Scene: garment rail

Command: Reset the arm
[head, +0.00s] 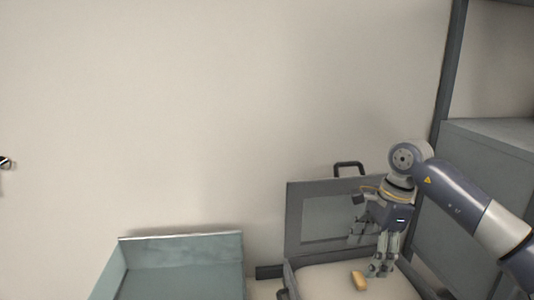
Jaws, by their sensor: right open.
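My right arm comes in from the right side of the head view and bends down. My right gripper (377,272) points downward, open, over the light inside of an open grey case (293,218). A small tan block (359,281) lies in the case just left of the fingertips. The gripper looks empty, and a small gap seems to show between it and the block. My left gripper is not in view.
The case's raised lid with a dark handle (349,164) stands behind my right gripper. A pale teal open box (181,238) is at the lower left. A grey cabinet (490,160) with a dark upright post (449,75) stands close on the right.

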